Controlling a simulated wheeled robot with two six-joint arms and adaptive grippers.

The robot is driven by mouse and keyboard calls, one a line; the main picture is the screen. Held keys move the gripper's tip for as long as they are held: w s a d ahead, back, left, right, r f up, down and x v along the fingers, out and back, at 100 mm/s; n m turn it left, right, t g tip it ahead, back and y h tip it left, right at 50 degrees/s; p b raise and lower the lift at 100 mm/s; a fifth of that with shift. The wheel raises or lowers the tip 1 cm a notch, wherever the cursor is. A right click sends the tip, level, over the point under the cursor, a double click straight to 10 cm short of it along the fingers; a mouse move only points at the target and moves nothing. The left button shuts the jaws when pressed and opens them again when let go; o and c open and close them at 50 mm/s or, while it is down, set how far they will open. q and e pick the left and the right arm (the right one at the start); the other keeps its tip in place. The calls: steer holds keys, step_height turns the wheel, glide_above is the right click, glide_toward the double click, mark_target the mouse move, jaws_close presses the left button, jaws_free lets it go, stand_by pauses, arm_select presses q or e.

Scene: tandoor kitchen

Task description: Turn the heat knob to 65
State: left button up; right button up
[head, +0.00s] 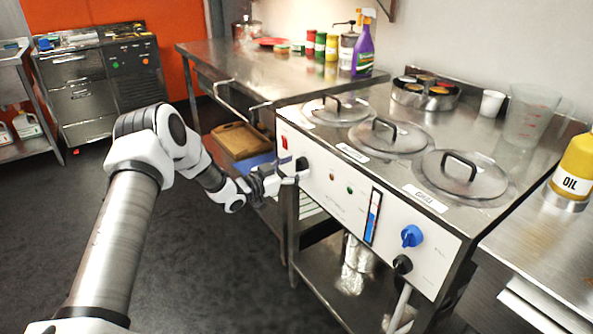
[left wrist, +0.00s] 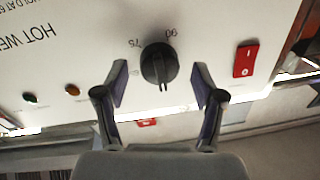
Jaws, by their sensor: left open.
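The black heat knob (left wrist: 158,63) is on the white front panel of the hot well unit. In the left wrist view the panel appears upside down, with the printed numbers 75 and 90 beside the knob. A slot or mark shows at the knob's lower edge; its exact reading is unclear. The knob also shows in the head view (head: 302,163) near the panel's left end. My left gripper (left wrist: 160,70) is open, one finger on each side of the knob, with gaps visible. It also shows in the head view (head: 287,179). My right gripper is not in view.
A red switch (left wrist: 245,59) is beside the knob, with green and orange lights on the other side. Lidded wells (head: 387,136) are on top. Open floor lies left.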

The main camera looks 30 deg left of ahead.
arm_select(q)
steer(key=shift+w+d, duration=0.1)
steer(key=shift+w, duration=0.2)
steer(key=c, duration=1.1)
steer(key=shift+c, duration=0.2)
steer(key=shift+m, duration=0.3)
steer(key=m, duration=0.7)
steer(key=shift+f, duration=0.1)
steer(key=m+h, duration=0.1)
steer(key=m, duration=0.5)
steer(key=shift+m, duration=0.4)
steer(key=shift+f, duration=0.1)
